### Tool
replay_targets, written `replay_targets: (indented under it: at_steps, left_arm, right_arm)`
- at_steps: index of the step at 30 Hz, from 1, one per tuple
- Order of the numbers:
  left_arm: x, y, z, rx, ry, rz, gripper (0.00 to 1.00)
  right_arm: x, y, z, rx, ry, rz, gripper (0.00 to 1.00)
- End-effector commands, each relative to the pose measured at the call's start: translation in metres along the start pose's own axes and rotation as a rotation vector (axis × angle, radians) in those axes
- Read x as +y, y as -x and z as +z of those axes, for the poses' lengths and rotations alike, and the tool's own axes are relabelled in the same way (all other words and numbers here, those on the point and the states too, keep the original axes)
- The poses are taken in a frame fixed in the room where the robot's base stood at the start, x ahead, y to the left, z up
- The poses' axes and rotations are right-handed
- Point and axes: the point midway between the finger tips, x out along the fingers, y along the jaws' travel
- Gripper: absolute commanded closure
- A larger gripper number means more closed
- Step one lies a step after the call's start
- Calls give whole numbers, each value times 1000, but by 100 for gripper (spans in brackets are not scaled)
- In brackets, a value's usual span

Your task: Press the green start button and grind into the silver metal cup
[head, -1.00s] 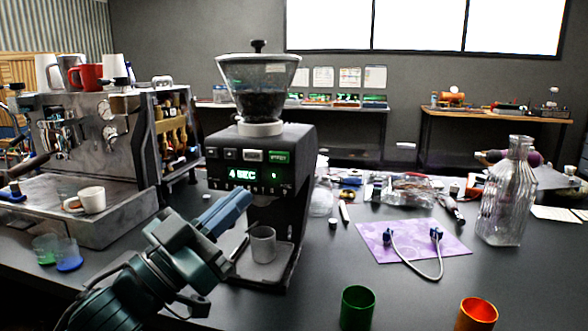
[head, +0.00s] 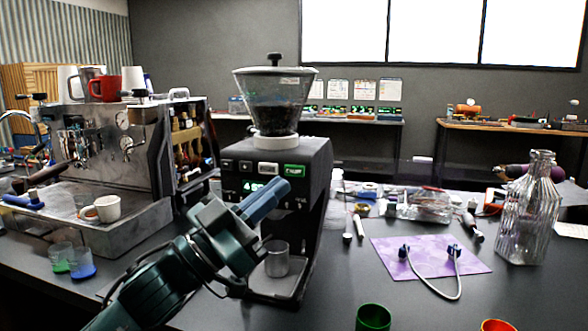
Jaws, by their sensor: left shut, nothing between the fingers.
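The black grinder (head: 312,190) stands mid-counter with a clear hopper (head: 275,95) of dark beans on top. Its green start button (head: 295,170) is at the right end of the button row on its front. The lit display below is partly hidden by my gripper. My right gripper is not in view.
An espresso machine (head: 125,150) with mugs on top stands at left, a white cup (head: 105,208) on its tray.

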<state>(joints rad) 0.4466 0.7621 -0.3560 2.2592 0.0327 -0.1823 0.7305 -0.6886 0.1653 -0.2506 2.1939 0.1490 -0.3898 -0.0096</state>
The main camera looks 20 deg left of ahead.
Motion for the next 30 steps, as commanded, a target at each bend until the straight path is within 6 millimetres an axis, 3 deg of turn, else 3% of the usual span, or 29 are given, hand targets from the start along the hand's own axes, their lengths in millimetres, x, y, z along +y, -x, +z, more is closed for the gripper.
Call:
replay_targets:
  at_steps: [6,12,30]
  left_arm:
    - [-15,-21,12,0,1,0,100]
    - [-21,-30,20,0,1,1,100]
    - [-22,-31,23,0,0,1,100]
  right_arm:
    - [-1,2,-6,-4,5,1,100]
    - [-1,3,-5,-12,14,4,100]
    - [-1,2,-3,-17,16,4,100]
